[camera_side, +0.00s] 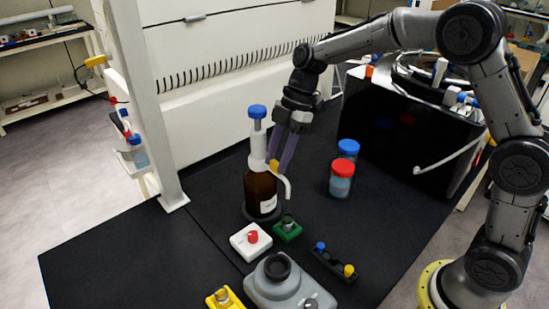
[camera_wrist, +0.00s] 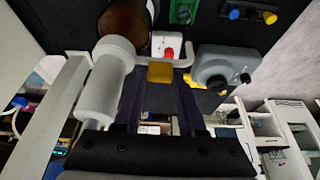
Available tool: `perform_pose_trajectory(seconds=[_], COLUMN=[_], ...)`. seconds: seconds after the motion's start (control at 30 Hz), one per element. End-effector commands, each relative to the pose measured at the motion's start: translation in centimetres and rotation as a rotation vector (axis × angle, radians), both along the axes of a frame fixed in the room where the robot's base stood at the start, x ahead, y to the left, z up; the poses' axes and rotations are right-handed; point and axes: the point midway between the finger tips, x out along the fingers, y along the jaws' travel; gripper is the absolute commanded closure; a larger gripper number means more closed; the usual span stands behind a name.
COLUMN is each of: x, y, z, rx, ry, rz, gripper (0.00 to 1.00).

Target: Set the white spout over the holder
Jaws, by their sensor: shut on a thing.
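A brown bottle (camera_side: 262,192) with a white dispenser head and a blue cap (camera_side: 257,112) stands upright on the black bench. Its white spout (camera_side: 287,184) reaches out to the right and bends down; it also shows in the wrist view (camera_wrist: 185,60). My gripper (camera_side: 274,164) is shut on a yellow piece (camera_wrist: 160,72) at the spout, beside the bottle neck. Small holders stand in front of the bottle: a green one (camera_side: 288,231) with a vial and a white one (camera_side: 247,243) with a red-capped vial. The spout tip appears above the green holder in the side view; its exact alignment is unclear.
A grey device (camera_side: 285,290) with a black ring and a yellow holder (camera_side: 226,299) stand nearer the camera. A black rack (camera_side: 334,266) has blue and yellow caps. Red-lidded (camera_side: 341,179) and blue-lidded (camera_side: 348,149) jars stand to the right. A white post (camera_side: 150,120) rises left.

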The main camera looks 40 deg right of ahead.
Motion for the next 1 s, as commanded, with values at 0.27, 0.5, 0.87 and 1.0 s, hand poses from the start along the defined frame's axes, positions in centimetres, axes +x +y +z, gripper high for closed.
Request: perform_pose_trajectory(seconds=[0.27, 0.5, 0.87, 1.0], x=[0.02, 0.03, 0.03, 0.04], y=[-0.32, -0.37, -0.33, -0.34], z=[0.04, 0.03, 0.01, 0.09], rx=[-0.003, -0.003, -0.002, -0.002], ry=[-0.002, -0.001, -0.001, -0.001], rz=[0.046, 0.048, 0.046, 0.045], gripper=[1.0, 1.0, 0.47, 0.47])
